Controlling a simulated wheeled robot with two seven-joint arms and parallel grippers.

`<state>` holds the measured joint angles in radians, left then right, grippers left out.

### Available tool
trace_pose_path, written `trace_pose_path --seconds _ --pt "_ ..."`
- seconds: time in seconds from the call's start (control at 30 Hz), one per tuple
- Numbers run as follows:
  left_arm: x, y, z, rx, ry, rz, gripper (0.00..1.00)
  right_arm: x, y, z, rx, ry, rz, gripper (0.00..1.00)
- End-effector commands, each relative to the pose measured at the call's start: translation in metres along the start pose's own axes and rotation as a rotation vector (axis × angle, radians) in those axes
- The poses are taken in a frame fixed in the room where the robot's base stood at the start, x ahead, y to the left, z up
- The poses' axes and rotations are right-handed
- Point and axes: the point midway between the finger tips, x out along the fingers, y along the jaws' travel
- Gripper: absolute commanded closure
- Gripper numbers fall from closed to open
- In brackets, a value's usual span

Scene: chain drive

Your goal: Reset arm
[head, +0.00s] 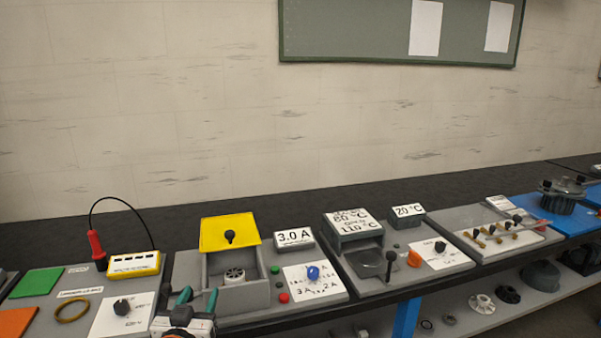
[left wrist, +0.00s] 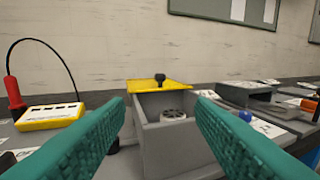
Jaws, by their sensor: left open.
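My left gripper (head: 196,296) is at the bottom of the head view, in front of a grey box (head: 212,268) with a raised yellow lid (head: 230,232). Its two green fingers stand wide apart with nothing between them, as the left wrist view (left wrist: 160,130) also shows. A pale round part with holes (head: 234,276) sits inside the open box; it shows in the left wrist view (left wrist: 173,115) beyond the fingertips. My right gripper is not in either view.
A yellow device (head: 133,264) and red-handled tool (head: 97,246) stand left of the box. A blue knob (head: 313,271) and the 3.0 A display (head: 293,238) are on its right. Farther right are a grey unit (head: 354,226) and a black-lidded pot (head: 563,196). A wall rises behind the bench.

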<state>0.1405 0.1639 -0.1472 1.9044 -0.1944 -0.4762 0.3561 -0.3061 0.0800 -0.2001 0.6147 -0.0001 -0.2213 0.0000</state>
Motion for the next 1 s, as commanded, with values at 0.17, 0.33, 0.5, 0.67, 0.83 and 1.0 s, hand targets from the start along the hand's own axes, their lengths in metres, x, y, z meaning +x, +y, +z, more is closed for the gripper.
trace_pose_path --seconds 0.17,0.33,0.5,0.67,0.83,1.0 --pt "0.001 0.0 -0.023 0.006 0.042 0.0 0.51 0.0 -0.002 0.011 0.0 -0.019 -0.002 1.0" --pt "0.001 0.001 -0.054 0.013 0.099 -0.001 0.51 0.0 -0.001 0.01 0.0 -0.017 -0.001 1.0" --pt "-0.002 0.001 -0.099 0.022 0.182 -0.003 0.51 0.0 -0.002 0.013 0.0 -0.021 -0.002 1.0" --pt "-0.012 0.002 -0.156 0.035 0.285 -0.006 0.51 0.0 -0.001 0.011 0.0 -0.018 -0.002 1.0" --pt "-0.041 0.003 -0.246 0.053 0.451 -0.014 0.51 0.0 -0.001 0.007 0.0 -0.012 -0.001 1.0" --pt "-0.104 0.003 -0.359 0.078 0.672 -0.031 0.51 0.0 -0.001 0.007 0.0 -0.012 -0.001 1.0"
